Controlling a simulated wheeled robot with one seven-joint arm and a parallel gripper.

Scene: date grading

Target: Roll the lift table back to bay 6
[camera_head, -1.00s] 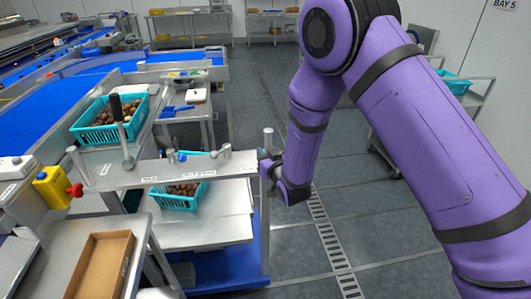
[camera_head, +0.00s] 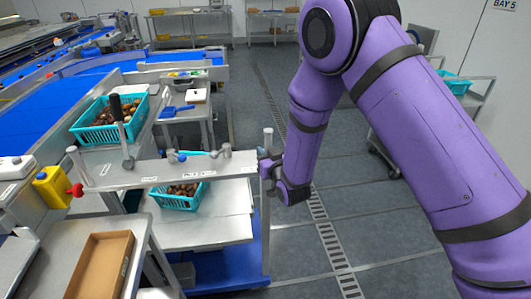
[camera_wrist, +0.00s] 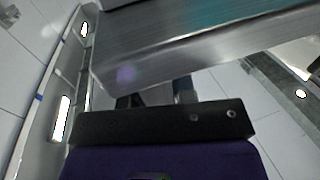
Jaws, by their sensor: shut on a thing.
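The lift table has a pale metal platform (camera_head: 215,232), a blue base (camera_head: 225,275) and a raised labelled crossbar (camera_head: 215,166) with levers on it. A grey upright post (camera_head: 266,225) stands at its right end. A teal crate of dates (camera_head: 177,203) sits on the platform. My gripper (camera_head: 268,165) is shut on the lift table at the right end of the crossbar, by the post; its fingers are largely hidden. In the wrist view a wide metal bar (camera_wrist: 200,45) of the table crosses close in front of my gripper.
The blue conveyor (camera_head: 35,150) and another date crate (camera_head: 108,120) are on the left. A side table with a cardboard tray (camera_head: 128,262) stands at the front left. Open floor (camera_head: 360,215) with a drain grate lies right. A BAY 5 sign (camera_head: 505,4) is at upper right; no bay 6 sign shows.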

